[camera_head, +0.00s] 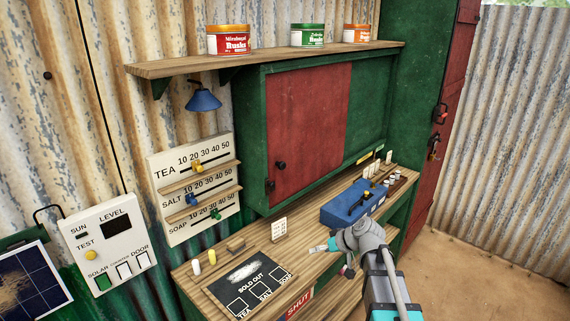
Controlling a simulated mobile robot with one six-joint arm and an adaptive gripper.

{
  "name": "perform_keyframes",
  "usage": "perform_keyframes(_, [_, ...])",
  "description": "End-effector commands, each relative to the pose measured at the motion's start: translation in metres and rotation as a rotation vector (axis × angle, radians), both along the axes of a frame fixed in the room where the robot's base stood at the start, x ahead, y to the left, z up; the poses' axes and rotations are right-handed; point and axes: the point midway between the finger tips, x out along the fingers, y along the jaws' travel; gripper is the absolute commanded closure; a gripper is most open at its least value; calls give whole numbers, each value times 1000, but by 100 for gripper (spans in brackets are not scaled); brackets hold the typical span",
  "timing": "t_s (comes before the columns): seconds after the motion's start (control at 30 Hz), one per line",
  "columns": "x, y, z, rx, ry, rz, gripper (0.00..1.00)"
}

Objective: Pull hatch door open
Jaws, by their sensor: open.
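The hatch door (310,115) is a red panel set in a green frame above the wooden counter. It looks closed. Two small dark knobs, an upper knob (282,165) and a lower knob (270,185), are near its lower left edge. My gripper (318,249) is low over the counter, below and to the right of the knobs and well apart from the door. It is open and points left; its fingers are small in view, and I see nothing held in them.
A blue box (352,203) stands on the counter behind my gripper. A sold-out board (250,286) and a small white card (279,229) lie or stand to the left. A shelf (270,58) with tins runs above the hatch. A tall red door (452,95) is at right.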

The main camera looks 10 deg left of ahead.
Motion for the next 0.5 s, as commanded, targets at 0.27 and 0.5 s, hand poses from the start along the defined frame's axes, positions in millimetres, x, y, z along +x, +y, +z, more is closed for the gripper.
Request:
perform_keyframes(0.27, [84,34,72,248,-325,50,18])
perform_keyframes(0.5, [141,40,126,396,-569,5,18])
